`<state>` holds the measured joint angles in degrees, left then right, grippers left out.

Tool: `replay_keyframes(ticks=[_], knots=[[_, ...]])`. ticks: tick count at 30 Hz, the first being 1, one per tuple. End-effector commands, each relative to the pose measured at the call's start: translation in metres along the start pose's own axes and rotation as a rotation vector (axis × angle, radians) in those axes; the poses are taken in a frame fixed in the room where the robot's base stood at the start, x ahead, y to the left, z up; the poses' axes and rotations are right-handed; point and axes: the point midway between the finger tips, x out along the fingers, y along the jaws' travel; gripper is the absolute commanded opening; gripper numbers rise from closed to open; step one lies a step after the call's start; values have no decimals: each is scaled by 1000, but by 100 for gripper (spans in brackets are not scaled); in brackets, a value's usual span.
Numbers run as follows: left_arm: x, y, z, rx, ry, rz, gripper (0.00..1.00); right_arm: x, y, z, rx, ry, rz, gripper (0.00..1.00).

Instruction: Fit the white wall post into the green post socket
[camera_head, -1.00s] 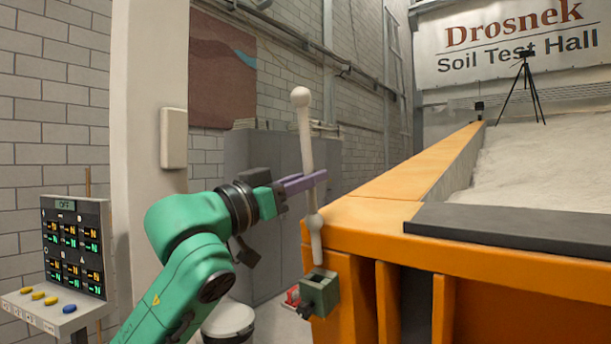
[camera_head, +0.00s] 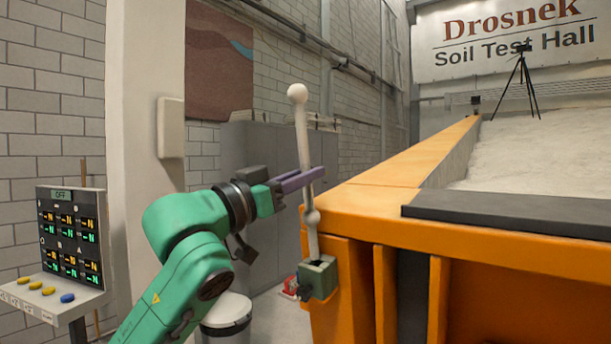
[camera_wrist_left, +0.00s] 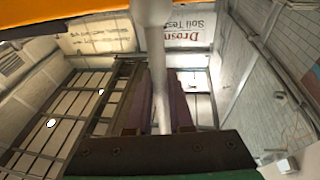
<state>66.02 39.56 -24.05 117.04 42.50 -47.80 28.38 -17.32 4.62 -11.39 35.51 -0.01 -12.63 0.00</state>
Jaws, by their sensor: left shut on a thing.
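The white wall post (camera_head: 303,135) stands nearly upright with a slight lean, its top knob toward the left. It has a round knob on top and a second ball low on its shaft. My left gripper (camera_head: 308,179) is shut on the post's shaft above the lower ball. The left wrist view shows the post (camera_wrist_left: 158,75) between the purple fingers (camera_wrist_left: 160,104). The green post socket (camera_head: 321,281) is fixed at the corner of the orange sandbed. The post's lower tip is at the socket's dark opening; I cannot tell how deep it sits. My right gripper is out of view.
The orange sandbed (camera_head: 375,203) with pale sand fills the right side. A control panel (camera_head: 72,240) stands at the left, beside a pale column (camera_head: 146,100). A white bin (camera_head: 228,315) and a small red object (camera_head: 291,287) are low behind my left arm. Grey cabinets (camera_head: 250,150) stand behind.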

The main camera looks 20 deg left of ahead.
Motion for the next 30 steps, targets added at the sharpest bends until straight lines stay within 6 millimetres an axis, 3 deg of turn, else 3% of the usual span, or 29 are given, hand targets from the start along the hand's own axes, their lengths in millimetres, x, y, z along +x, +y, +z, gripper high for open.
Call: replay_keyframes(ticks=[30], knots=[[-2,0,22,0,1,0,0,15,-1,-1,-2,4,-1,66]])
